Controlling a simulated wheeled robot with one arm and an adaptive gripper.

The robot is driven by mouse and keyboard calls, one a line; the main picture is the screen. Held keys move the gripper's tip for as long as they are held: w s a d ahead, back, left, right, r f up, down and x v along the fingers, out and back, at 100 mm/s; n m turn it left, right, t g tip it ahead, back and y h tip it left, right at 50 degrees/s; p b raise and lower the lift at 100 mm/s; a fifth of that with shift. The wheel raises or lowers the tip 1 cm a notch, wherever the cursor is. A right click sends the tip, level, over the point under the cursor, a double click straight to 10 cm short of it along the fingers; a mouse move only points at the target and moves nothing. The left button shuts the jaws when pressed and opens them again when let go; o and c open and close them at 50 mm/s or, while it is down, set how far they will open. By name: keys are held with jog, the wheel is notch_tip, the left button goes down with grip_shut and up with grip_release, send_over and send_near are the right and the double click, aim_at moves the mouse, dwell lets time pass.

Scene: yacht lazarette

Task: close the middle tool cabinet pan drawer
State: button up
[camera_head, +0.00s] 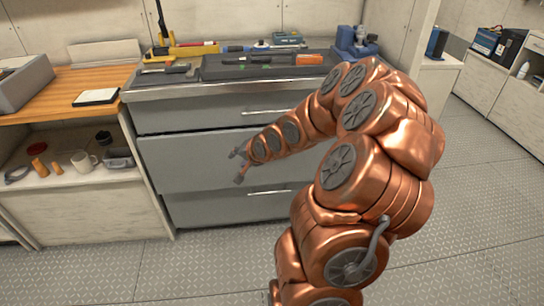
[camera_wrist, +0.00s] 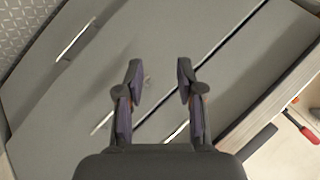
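The grey tool cabinet (camera_head: 215,208) has three stacked drawers. The middle drawer (camera_head: 185,160) seems to stand slightly proud of the top drawer (camera_head: 190,115), with a dark line above it; how far out it is, I cannot tell. My arm hides its right part in the head view. In the wrist view, the middle drawer front (camera_wrist: 165,85) lies behind my fingers, its handle (camera_wrist: 102,122) partly covered. My gripper (camera_head: 239,166) is in front of this drawer, fingers apart and empty; they also show in the wrist view (camera_wrist: 160,68). Contact cannot be told.
The bottom drawer (camera_head: 200,207) looks flush below. Tools, including an orange-handled screwdriver (camera_head: 300,59), lie on the cabinet top. The metal floor (camera_head: 215,265) in front is clear.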

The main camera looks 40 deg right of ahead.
jog(key=s+d+f+m+t+h+b, duration=0.1)
jog(key=d+f+m+t+h+b, duration=0.25)
jog(key=d, duration=0.55)
jog(key=s+d+f+m+t+b, duration=0.1)
jog(key=d+f+m+t+b, duration=0.25)
jog(key=d+m, duration=0.35)
jog(key=shift+n+g, duration=0.3)
jog(key=shift+n, duration=0.45)
jog(key=shift+d+x, duration=0.2)
jog(key=shift+x, duration=1.1)
jog(key=shift+d+x, duration=0.2)
jog(key=shift+x, duration=1.1)
jog(key=shift+d+x, duration=0.2)
jog(key=shift+x, duration=1.1)
jog(key=shift+s+f, duration=0.15)
jog(key=shift+s, duration=0.05)
grip_shut()
